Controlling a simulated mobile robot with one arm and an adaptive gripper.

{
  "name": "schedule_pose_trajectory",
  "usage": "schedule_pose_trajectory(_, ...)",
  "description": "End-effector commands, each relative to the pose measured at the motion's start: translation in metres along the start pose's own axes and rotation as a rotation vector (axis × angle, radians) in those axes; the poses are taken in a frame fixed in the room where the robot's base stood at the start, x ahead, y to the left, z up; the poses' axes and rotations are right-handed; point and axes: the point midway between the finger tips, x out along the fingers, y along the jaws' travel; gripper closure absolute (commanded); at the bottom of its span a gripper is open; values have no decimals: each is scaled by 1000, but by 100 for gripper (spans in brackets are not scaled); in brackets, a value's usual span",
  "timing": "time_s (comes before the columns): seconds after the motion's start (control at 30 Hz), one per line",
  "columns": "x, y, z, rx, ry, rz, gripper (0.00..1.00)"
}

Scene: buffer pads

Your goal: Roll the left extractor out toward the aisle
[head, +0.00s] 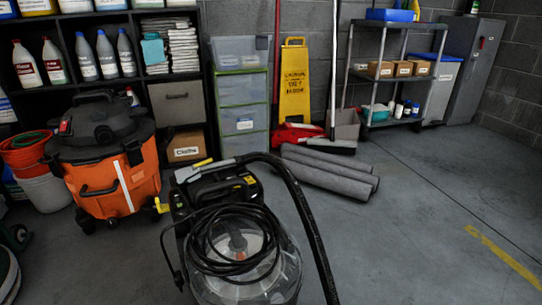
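Two floor machines stand on the grey floor. At the left is an orange drum machine (112,184) with a black motor top and small casters, close in front of the black shelving. Nearer, at bottom centre, stands a black machine (243,262) with a clear tank, a coiled black cord on top and a thick black hose curving down its right side. The picture does not show which of them counts as the left extractor. The black machine's lower part is cut off by the bottom edge. My gripper is not in view.
Stacked orange and white buckets (42,190) stand left of the orange machine. The floor at right is clear, with a yellow line (503,257).

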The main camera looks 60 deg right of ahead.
Motion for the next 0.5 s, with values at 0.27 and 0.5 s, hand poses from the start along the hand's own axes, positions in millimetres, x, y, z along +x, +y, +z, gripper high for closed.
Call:
schedule_pose_trajectory(0.27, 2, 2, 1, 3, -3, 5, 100)
schedule_pose_trajectory(0.5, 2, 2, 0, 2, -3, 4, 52)
